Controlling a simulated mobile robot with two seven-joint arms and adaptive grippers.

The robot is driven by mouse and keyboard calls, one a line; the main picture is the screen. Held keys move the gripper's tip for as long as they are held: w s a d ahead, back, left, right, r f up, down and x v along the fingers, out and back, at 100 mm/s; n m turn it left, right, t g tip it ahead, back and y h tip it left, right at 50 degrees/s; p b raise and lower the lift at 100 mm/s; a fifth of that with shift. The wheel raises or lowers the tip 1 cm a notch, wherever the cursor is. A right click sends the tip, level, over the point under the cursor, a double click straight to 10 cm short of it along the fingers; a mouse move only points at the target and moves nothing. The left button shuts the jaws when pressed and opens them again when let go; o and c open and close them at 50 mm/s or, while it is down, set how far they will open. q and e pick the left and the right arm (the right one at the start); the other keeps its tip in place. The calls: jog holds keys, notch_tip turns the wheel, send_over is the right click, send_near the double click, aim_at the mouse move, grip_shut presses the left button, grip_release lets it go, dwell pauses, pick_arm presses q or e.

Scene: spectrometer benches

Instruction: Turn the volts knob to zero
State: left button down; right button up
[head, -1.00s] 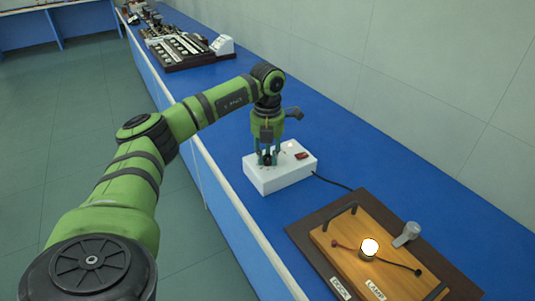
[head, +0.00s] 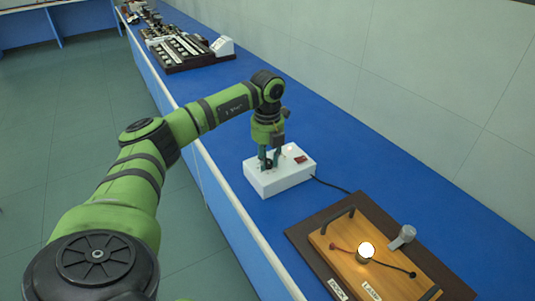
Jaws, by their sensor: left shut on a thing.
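A white power box (head: 283,178) sits on the blue bench, with a red switch (head: 301,159) and a small lit light on its top. My left gripper (head: 268,163) points down onto the left part of the box's top. It is shut on the small dark volts knob (head: 268,164), which is mostly hidden between the fingers. The knob's markings cannot be read. My right gripper is not in view.
More apparatus (head: 185,47) stands far back on the blue bench (head: 335,150).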

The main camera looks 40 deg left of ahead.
pick_arm(q)
jog(key=n+p, duration=0.1)
jog(key=n, duration=0.3)
jog(key=shift+s+d+n+p, duration=0.1)
jog(key=shift+n+p, duration=0.2)
jog(key=shift+p, duration=0.1)
jog(key=n+p, duration=0.1)
jog(key=n, duration=0.3)
jog(key=shift+n+p, duration=0.3)
jog(key=shift+p, duration=0.1)
jog(key=n+p, duration=0.2)
jog(key=n, duration=0.2)
jog(key=shift+f+n+p, duration=0.1)
jog(key=shift+n+p, duration=0.85)
jog(key=shift+n, duration=1.45)
jog(key=c, duration=1)
grip_release()
jog(key=shift+w, duration=0.2)
